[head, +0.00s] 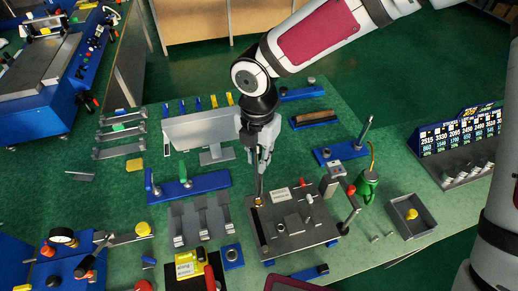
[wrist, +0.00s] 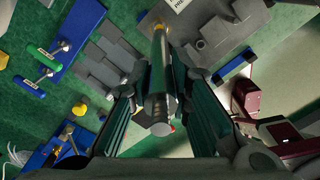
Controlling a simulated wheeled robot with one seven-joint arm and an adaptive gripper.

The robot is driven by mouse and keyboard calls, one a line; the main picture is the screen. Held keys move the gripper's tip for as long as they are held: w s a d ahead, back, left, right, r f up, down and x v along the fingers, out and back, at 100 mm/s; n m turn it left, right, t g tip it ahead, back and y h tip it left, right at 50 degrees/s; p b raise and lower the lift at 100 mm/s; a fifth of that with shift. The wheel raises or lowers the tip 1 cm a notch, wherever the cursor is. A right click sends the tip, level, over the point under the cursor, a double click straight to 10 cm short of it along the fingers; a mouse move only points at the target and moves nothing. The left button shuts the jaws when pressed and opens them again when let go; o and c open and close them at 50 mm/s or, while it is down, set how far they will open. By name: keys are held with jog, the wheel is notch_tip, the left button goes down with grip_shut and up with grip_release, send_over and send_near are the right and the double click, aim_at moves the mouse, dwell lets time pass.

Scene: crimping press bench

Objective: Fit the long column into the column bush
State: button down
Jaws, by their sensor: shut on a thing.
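My gripper (head: 258,163) is shut on the long column, a slim dark grey metal rod (head: 259,184), and points downward. In the wrist view the column (wrist: 159,75) lies between the two fingers, its near end round and pale. In the head view it hangs roughly upright over the left back corner of the dark press plate (head: 300,241). Its lower end meets a small brass-coloured ring (head: 258,202) there, which looks like the column bush. I cannot tell whether the column's tip is inside the ring or just above it.
A grey stepped rack (head: 203,219) stands close left. A green bottle (head: 368,186) and a grey tray (head: 412,216) stand right.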

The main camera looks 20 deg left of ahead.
jog(key=shift+f+b, duration=0.6)
jog(key=shift+f, duration=0.7)
jog(key=shift+f+b, duration=1)
jog(key=shift+f, duration=0.6)
dwell(1.0)
jog(key=c, duration=1.4)
grip_release()
notch_tip(320, 180, up, 12)
jog(key=shift+r, duration=0.1)
